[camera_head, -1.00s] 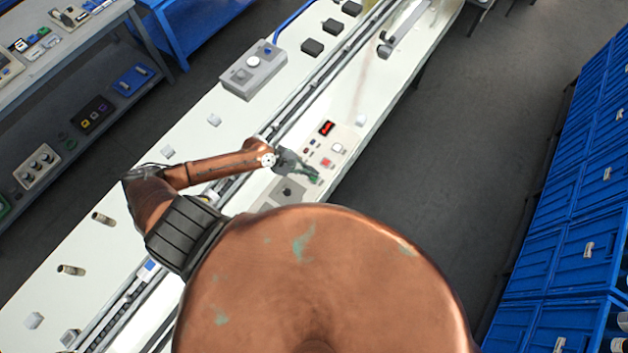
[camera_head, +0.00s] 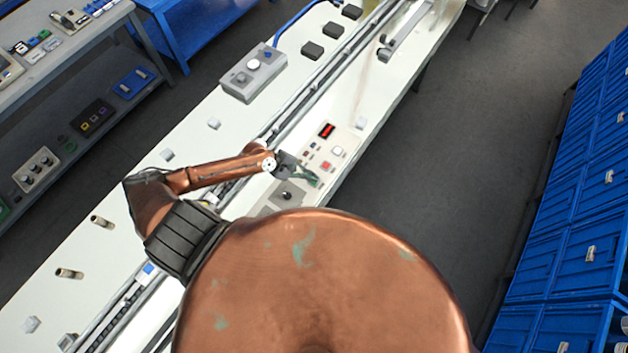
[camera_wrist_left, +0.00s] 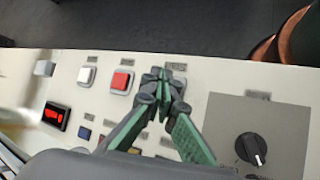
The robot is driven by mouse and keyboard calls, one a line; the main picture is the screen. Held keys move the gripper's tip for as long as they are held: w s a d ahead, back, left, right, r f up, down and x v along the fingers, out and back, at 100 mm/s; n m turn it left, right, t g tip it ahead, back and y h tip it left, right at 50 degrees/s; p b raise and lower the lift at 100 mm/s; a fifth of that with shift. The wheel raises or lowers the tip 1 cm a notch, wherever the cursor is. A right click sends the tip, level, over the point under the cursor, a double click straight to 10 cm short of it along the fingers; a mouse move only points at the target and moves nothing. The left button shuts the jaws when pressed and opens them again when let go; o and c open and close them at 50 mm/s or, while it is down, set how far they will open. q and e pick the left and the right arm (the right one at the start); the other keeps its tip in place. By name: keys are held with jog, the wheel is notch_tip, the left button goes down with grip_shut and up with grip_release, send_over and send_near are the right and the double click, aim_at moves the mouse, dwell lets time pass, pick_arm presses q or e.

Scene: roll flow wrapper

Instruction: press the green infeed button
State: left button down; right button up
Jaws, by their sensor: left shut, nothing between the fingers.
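The control panel (camera_head: 318,158) lies on the white bench and carries several buttons. In the left wrist view a red button (camera_wrist_left: 122,82) and a white button (camera_wrist_left: 86,76) sit in a row. My left gripper (camera_wrist_left: 164,80) is shut and empty, its green-sided fingers together at the end of that row, just right of the red button. A pale button frame (camera_wrist_left: 181,82) shows partly behind the fingertips. No green button cap can be made out; the fingers cover that spot. Contact cannot be told. In the head view my left gripper (camera_head: 313,181) is over the panel. My right gripper is not in view.
A red-lit display (camera_wrist_left: 55,116) and small coloured buttons lie left of the fingers. A grey plate with a black rotary knob (camera_wrist_left: 251,148) lies to the right. A grey control box (camera_head: 252,74) stands farther along the bench. Blue cabinets (camera_head: 560,235) line the right side.

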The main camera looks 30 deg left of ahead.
pick_arm(q)
jog(key=shift+f, duration=0.15)
dwell(0.5)
jog(key=shift+f, duration=0.25)
